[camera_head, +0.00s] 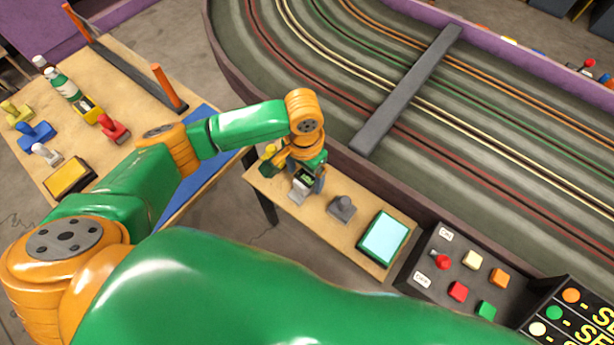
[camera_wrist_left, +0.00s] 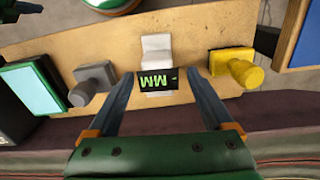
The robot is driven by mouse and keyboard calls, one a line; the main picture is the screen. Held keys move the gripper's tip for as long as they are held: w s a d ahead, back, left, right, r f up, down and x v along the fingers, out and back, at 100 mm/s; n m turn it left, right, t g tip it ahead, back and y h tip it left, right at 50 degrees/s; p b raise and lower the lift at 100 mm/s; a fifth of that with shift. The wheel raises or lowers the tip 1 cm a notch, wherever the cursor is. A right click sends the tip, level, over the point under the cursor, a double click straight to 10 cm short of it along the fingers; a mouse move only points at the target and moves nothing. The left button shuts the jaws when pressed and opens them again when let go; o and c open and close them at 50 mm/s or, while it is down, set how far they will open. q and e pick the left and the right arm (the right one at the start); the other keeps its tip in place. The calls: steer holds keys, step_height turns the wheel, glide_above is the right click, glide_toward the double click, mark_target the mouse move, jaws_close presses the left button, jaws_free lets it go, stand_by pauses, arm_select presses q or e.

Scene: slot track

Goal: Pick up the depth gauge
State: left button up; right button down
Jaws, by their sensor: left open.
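In the head view the gauge (camera_head: 299,190) is partly covered by my left gripper (camera_head: 309,176). In the left wrist view my left gripper (camera_wrist_left: 160,76) is open, its two fingers spread on either side of the gauge with gaps visible. The gauge stands between the fingers and is not gripped. I cannot tell how far the fingertips are above the table. My right gripper is not in view.
On the same table, a grey stamp-like piece (camera_wrist_left: 93,84) and a yellow one (camera_wrist_left: 236,67) flank the gauge. A tablet with a pale screen (camera_head: 383,238) lies farther right. The slot track's wall (camera_head: 350,165) runs along the table's back edge. A button box (camera_head: 455,270) stands at right.

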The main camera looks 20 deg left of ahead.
mark_target(305, 178)
arm_select(q)
step_height(305, 178, down, 3)
steer(key=shift+s+d+f, duration=0.1)
steer(key=shift+s, duration=0.05)
steer(key=shift+w+f, duration=0.2)
steer(key=shift+r, duration=0.1)
jaws_close()
